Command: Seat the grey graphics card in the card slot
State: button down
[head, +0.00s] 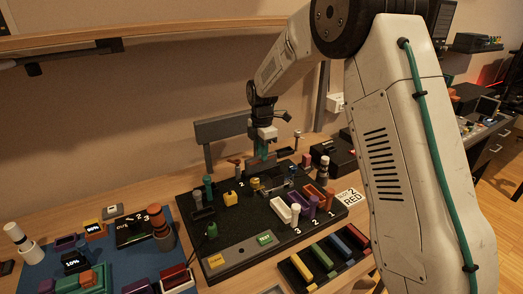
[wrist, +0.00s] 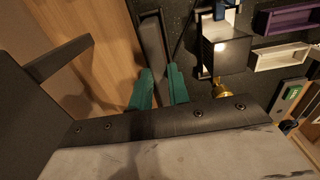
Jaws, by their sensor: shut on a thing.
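My gripper (wrist: 160,76) has two green fingers, shut on a long grey bar-like piece, the grey graphics card (wrist: 153,46). In the wrist view the card runs up between the fingers and past their tips. In the head view my gripper (head: 263,152) points down over the back edge of the black board (head: 240,246); the card is mostly hidden there. The card slot is not clearly visible, and I cannot tell whether the card touches it.
A grey panel on a post (head: 221,128) stands close to the left of my gripper. White (head: 281,209) and purple (head: 311,206) holders sit on the board. A blue mat (head: 104,270) with several parts lies left, and a tray of coloured bars (head: 324,259) lies in front.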

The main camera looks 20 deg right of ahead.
jog(key=shift+f, duration=0.1)
jog(key=c, duration=1.3)
grip_release()
jog(key=shift+o, duration=0.2)
notch_tip(320, 180, up, 8)
jog(key=shift+f, duration=0.1)
